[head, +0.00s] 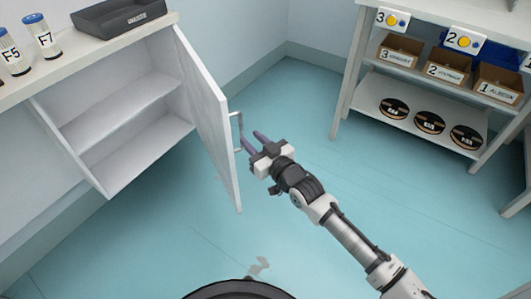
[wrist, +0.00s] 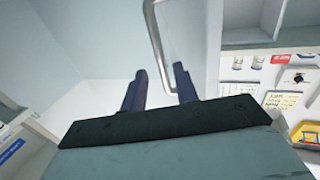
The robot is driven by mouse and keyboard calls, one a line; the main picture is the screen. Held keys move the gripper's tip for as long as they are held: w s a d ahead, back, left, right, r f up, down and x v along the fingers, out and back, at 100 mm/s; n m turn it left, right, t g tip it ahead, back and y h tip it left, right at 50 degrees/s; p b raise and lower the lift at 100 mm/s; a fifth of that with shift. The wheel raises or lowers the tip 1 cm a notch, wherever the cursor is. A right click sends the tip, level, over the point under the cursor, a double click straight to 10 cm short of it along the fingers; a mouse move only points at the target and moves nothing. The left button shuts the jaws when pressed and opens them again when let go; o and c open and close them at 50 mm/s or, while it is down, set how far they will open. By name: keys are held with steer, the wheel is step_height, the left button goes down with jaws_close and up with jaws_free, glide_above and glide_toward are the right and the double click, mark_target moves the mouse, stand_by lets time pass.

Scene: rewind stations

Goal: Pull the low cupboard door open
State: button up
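The low cupboard door (head: 208,112) is white and stands wide open, swung out from the cupboard (head: 104,188). The cupboard's inside and its one shelf (head: 120,112) show empty. A grey bar handle (head: 238,134) is on the door's outer face. My gripper (head: 250,138) is just right of the handle, its fingers pointing at the door. In the wrist view the fingers are spread apart, and the handle (wrist: 156,35) shows between and beyond their tips (wrist: 160,69). The fingers do not close on it. I cannot tell whether either finger touches it.
On the cupboard top are a dark tray (head: 118,18) and labelled cylinders (head: 42,36). At the right, a rack (head: 345,85) holds numbered cardboard boxes (head: 447,74) above several dark reels (head: 429,122). The blue floor (head: 290,110) between cupboard and rack is clear.

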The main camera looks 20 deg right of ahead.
steer(key=b+v, duration=0.6)
steer(key=b, duration=0.3)
steer(key=shift+s, duration=0.1)
